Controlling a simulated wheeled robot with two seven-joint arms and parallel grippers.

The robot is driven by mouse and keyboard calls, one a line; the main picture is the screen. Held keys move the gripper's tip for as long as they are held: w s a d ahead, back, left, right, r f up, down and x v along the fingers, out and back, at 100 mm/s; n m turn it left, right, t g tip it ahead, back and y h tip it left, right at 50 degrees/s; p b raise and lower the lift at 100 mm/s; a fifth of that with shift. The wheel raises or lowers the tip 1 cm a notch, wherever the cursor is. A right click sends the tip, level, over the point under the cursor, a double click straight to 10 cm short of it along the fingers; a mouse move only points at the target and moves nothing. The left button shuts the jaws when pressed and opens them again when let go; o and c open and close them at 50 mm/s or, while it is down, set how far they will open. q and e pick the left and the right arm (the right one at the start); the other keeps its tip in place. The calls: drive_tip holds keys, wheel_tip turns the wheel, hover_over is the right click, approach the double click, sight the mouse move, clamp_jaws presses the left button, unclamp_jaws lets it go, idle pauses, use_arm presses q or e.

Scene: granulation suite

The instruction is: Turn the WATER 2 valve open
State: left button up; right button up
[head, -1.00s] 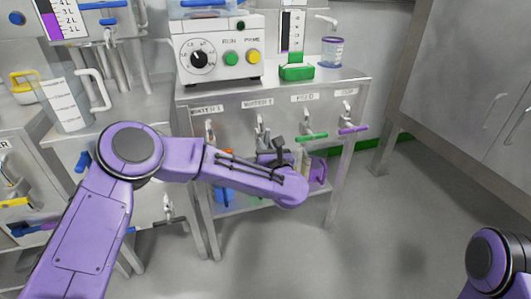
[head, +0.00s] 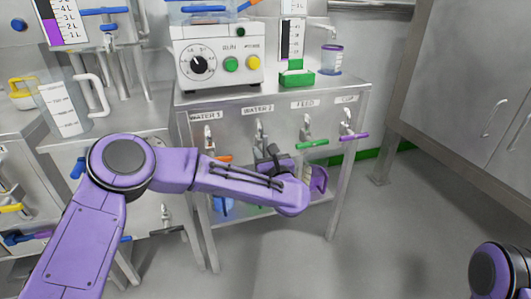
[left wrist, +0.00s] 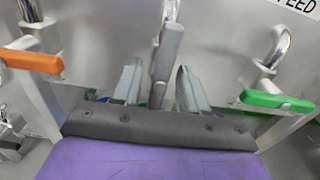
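The WATER 2 valve (head: 258,132) is a chrome tap under its label on the steel bench front, second from the left. In the left wrist view its grey lever handle (left wrist: 167,48) hangs below the chrome spout, between the fingers of my left gripper (left wrist: 158,88). The fingers stand apart, with a gap on each side of the handle. In the head view my left gripper (head: 274,158) is at the WATER 2 valve, partly hidden by my forearm. My right gripper is out of view.
The WATER 1 valve's orange handle (left wrist: 33,61) is at left, and the FEED valve's green handle (left wrist: 277,101) at right. A purple-handled valve (head: 353,135) is farther right. A pump with a dial (head: 217,58) stands on the bench. The floor at right is clear.

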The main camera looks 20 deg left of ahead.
use_arm(q)
drive_tip(key=p+v, duration=0.1)
drive_tip(key=v, duration=0.9)
drive_tip(key=shift+s+d+p, duration=0.2)
drive_tip(key=shift+p, duration=0.15)
